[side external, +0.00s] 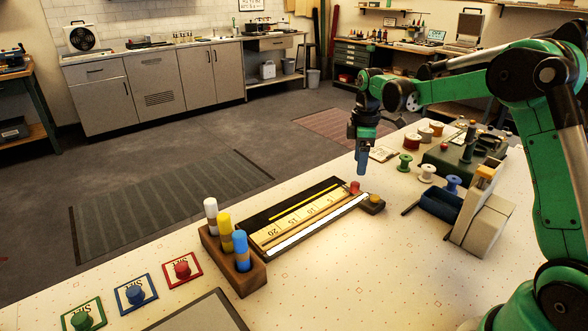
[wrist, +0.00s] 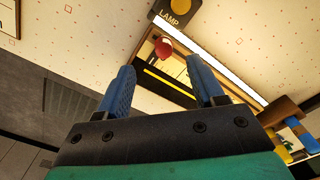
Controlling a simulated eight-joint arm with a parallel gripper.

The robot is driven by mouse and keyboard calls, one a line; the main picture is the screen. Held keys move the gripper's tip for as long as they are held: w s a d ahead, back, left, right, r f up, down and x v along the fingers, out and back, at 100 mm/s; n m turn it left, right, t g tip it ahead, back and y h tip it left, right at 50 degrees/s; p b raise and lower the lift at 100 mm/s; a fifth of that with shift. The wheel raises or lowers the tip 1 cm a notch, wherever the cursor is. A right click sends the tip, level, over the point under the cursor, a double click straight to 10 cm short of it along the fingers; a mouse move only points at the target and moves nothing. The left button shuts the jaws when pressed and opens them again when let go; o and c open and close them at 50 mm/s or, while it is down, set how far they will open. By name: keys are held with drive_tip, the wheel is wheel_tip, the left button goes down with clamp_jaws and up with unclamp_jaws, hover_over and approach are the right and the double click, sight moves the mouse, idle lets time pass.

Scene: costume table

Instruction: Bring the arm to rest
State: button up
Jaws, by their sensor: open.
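My gripper (side external: 362,163) hangs above the table (side external: 330,270), over the far end of the ruler tray, with its blue fingers pointing down. In the wrist view my gripper (wrist: 164,88) shows two blue fingers set wide apart with nothing between them. It is open and empty. My green arm reaches in from the right side of the side external view.
Below lies a black tray with a ruler (side external: 290,222), a red knob (side external: 355,187) and a lamp button (side external: 375,199). A wooden rack (side external: 250,275) holds several coloured pegs. Spools (side external: 404,162) and a grey machine (side external: 482,222) stand to the right.

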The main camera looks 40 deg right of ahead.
drive_tip(key=shift+s+a+r, duration=0.1)
drive_tip(key=shift+a+r, duration=0.2)
drive_tip(key=shift+a, duration=0.05)
drive_tip(key=s+a+r+m+t, duration=0.4)
drive_tip(key=s+a+m+t, duration=0.3)
drive_tip(key=s+a, duration=0.5)
drive_tip(key=a+m, duration=0.2)
drive_tip(key=shift+a+r, duration=0.2)
drive_tip(key=shift+a, duration=0.15)
